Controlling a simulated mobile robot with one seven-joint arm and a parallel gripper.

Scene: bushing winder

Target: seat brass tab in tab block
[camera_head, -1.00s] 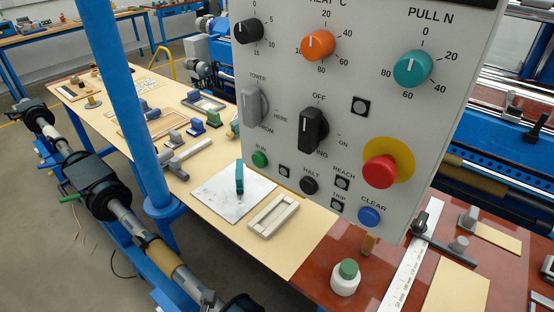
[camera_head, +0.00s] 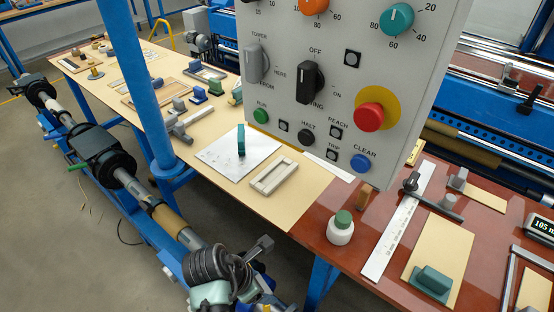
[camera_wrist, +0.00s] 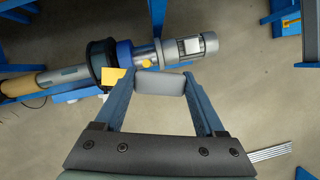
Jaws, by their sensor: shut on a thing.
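My gripper (camera_wrist: 159,84) shows in the wrist view, its two blue fingers closed on a light grey rounded block (camera_wrist: 160,82). No brass shows on that block from this side. The wrist view looks down on a winder shaft and the floor. I cannot place my gripper in the head view. I cannot surely pick out the brass tab; a small brown-brass piece (camera_head: 363,196) stands by a bottle on the red-brown bench. I cannot tell which block is the tab block; a teal block (camera_head: 432,281) sits on a tan sheet at lower right.
A grey control panel (camera_head: 340,95) hangs over the bench. A blue post (camera_head: 145,85) and the winder shaft (camera_head: 160,212) bound the left side.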

